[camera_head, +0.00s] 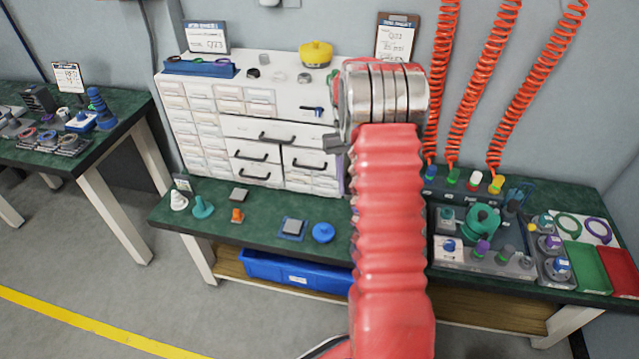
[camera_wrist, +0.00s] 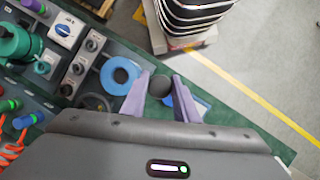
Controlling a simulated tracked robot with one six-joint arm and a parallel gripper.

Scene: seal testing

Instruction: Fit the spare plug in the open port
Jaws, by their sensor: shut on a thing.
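In the head view my red arm hides the gripper's grip and the plug. A test fixture (camera_head: 437,268) with teal, purple and blue fittings stands on the bench at right. Dark round sockets (camera_wrist: 78,67) run in a row beside a white panel with a blue knob (camera_wrist: 62,30). I cannot tell which port is open.
Orange coiled hoses (camera_head: 470,85) hang at right.

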